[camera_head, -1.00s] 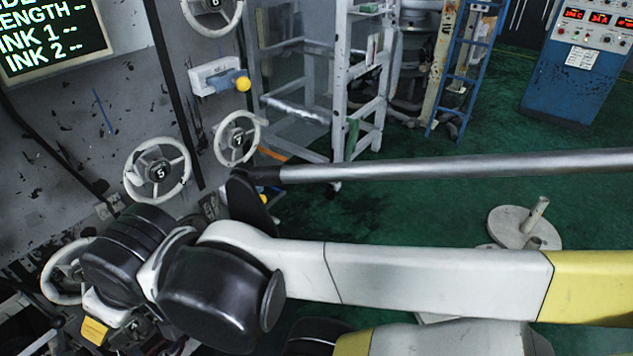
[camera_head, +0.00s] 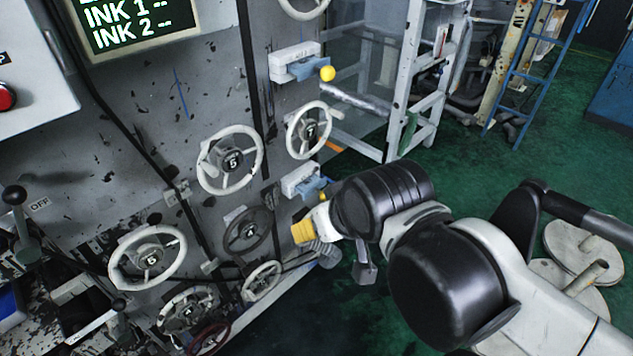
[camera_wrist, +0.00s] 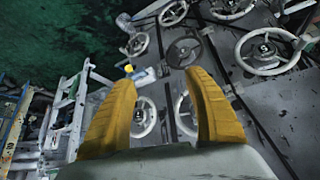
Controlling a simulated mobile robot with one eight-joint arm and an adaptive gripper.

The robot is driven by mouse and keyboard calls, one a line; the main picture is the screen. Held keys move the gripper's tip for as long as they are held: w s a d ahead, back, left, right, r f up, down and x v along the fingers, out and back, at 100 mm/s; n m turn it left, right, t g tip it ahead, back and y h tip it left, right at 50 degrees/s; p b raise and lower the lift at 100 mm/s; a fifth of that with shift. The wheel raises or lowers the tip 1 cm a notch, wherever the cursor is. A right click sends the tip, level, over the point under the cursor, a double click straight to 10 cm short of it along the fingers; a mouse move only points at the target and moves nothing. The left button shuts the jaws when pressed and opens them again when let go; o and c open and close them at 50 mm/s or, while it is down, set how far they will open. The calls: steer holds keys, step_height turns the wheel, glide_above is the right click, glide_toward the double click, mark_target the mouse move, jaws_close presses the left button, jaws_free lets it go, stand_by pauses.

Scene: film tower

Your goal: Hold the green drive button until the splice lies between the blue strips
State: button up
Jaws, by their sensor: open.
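I cannot make out the green drive button, the splice or the blue strips in either view. My gripper (camera_head: 303,230) shows as a small yellow end in the middle of the head view, in front of the grey machine wall. In the wrist view my gripper (camera_wrist: 160,78) has its two yellow fingers spread wide, with nothing between them. Beyond the fingers lie white handwheels, apart from them.
A white box with a red button (camera_head: 5,97) is at the left edge. A black-knobbed lever (camera_head: 14,196) stands below it. Several handwheels (camera_head: 230,160) jut from the wall. A yellow knob (camera_head: 327,73) is above my gripper. Green floor lies right.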

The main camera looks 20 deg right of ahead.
jaws_close()
stand_by(1.3)
